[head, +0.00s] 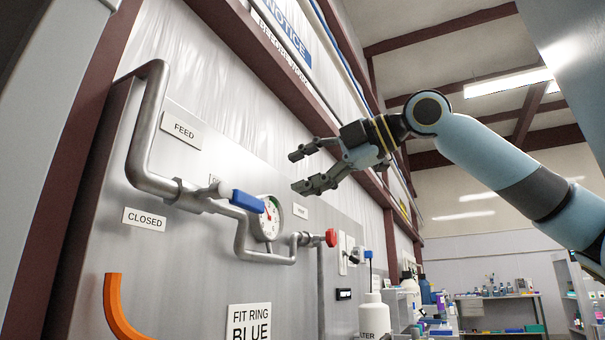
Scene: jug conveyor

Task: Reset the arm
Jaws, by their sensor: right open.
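My right gripper (298,172) is raised in front of the grey wall panel. Its two dark fingers are apart and point left, with nothing between them. My right arm (500,165), light blue with a dark grey band, comes in from the right side. In the picture the gripper sits above and to the right of the pressure gauge (269,218), apart from the pipework. My left gripper is not in view.
A grey pipe (146,120) with a blue valve handle (247,201) and a red knob (331,237) runs along the panel. An orange curved tube (115,305) is at lower left. A white bottle (374,315) stands below. Shelves and a bench (500,297) are farther back.

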